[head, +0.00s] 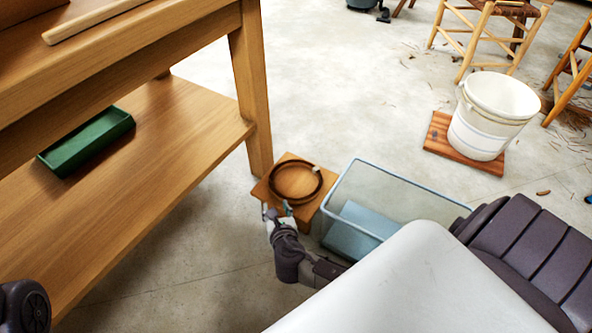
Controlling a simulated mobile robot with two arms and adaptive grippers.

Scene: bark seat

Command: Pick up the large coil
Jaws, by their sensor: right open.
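The large coil (318,187), a dark brown ring with a small pale piece on its upper right, lies on a small wooden board or stool (262,190) beside the bench leg. My right gripper (276,209) is at the near left edge of the coil, its fingers pointing toward it. It is open, with two separate fingertips showing. Whether a finger touches the coil I cannot tell. My left gripper is out of view; only a dark part of mine shows at the bottom left corner.
A clear bin (408,177) with a bluish bottom stands right beside the board. The wooden bench (185,120) is on the left, with a green tray (88,141) on its lower shelf. A white bucket (482,140) and chairs stand at the upper right. Floor between is open.

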